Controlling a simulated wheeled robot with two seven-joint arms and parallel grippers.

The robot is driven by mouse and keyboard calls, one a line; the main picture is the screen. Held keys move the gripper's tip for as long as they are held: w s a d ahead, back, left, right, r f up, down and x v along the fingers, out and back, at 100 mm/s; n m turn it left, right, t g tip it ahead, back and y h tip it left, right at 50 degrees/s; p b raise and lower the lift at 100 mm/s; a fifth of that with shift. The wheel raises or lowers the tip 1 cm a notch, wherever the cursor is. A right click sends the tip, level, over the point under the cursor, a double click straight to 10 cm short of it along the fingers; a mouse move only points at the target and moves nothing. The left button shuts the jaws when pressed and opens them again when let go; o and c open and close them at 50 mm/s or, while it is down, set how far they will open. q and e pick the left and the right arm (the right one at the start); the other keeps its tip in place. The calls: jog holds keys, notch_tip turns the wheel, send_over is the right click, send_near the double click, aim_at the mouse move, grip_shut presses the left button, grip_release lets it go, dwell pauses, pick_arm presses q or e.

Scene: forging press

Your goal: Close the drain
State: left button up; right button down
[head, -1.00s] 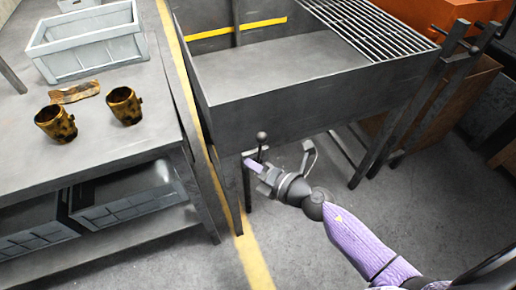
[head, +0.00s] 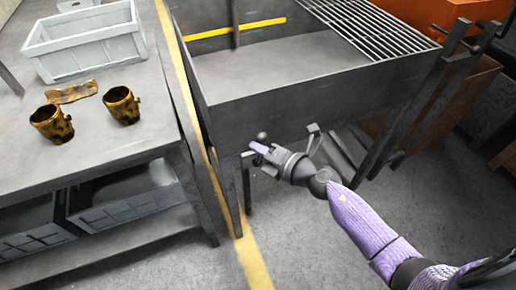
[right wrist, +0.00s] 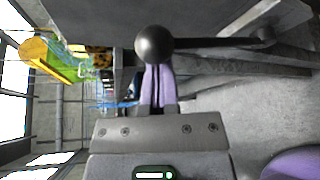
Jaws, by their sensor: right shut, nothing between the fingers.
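A dark tank (head: 300,110) with a slatted grate stands on legs in the head view. A drain lever with a round dark knob (head: 262,135) shows below its near wall; most of its rod is hidden. My right gripper (head: 257,147) is shut and empty, with its purple fingertips right by the knob. In the right wrist view the knob (right wrist: 154,45) is large, just beyond the closed fingers (right wrist: 158,78) and in line with them. I cannot tell whether they touch it. My left gripper is not in view.
A grey table (head: 110,155) at the left bears two rusty cups (head: 122,105) and a pale crate (head: 85,45). Its edge and a tank leg lie close to my right gripper. The floor (head: 310,240) below is clear. An orange bin (head: 470,12) stands at the right.

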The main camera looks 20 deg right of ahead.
pick_arm(q)
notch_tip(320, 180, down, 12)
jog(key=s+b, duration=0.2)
jog(key=b, duration=1)
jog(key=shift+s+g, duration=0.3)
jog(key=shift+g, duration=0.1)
pick_arm(e)
jog(key=d+f+m+t+y, duration=0.1)
jog(key=d+f+m+t, duration=0.4)
jog(key=d+m, duration=0.6)
jog(key=shift+w+d+y, duration=0.2)
jog(key=shift+d+y, duration=0.15)
jog(key=shift+y, duration=0.05)
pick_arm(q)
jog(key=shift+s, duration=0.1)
pick_arm(e)
jog(key=shift+f+m, duration=0.1)
jog(key=shift+m, duration=0.2)
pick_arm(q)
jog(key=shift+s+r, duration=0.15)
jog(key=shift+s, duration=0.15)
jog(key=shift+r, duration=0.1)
